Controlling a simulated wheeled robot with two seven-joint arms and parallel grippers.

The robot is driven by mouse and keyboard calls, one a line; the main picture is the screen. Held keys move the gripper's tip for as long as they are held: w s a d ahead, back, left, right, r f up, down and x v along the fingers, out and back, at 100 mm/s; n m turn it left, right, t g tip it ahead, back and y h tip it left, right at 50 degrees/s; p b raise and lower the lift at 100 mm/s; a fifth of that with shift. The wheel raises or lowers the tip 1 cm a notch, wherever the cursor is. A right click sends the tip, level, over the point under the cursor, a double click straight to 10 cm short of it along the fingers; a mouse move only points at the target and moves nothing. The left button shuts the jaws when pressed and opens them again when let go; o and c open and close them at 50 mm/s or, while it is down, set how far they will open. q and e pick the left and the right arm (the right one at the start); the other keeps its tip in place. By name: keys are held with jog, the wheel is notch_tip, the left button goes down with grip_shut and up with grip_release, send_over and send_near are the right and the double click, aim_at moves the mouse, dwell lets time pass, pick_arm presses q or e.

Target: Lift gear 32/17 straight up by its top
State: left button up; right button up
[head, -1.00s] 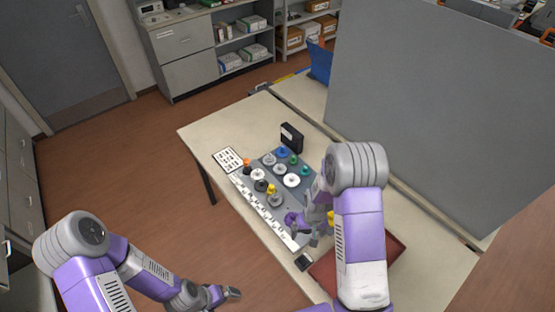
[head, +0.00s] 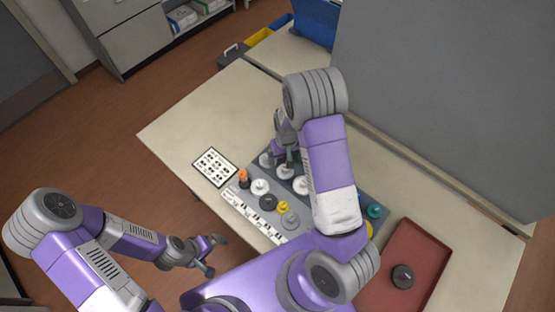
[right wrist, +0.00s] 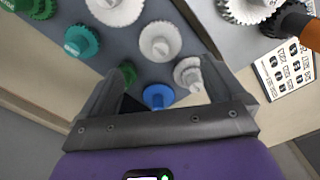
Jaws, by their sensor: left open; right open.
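I cannot read any gear numbers, so I cannot tell which gear is 32/17. Several gears stand on a grey board (head: 243,201). In the right wrist view a blue gear (right wrist: 158,96), a light grey gear (right wrist: 189,72), a white gear (right wrist: 160,41) and a small green gear (right wrist: 127,72) lie between or near the fingers. My right gripper (head: 285,152) is open over the far side of the board; its fingers (right wrist: 158,62) hold nothing. My left gripper (head: 213,255) is open and empty, left of the table. My right arm hides part of the board.
A red tray (head: 425,262) at the right holds a dark round part (head: 402,276). A printed card (head: 214,167) lies left of the board. A tall grey panel (head: 440,100) stands behind the table. The table's far left (head: 195,115) is clear.

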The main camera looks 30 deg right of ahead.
aim_at(285, 169)
jog(key=f, duration=0.7)
jog(key=shift+s+a, duration=0.15)
jog(key=shift+s, duration=0.2)
jog(key=shift+c, duration=0.5)
jog(key=c, duration=1)
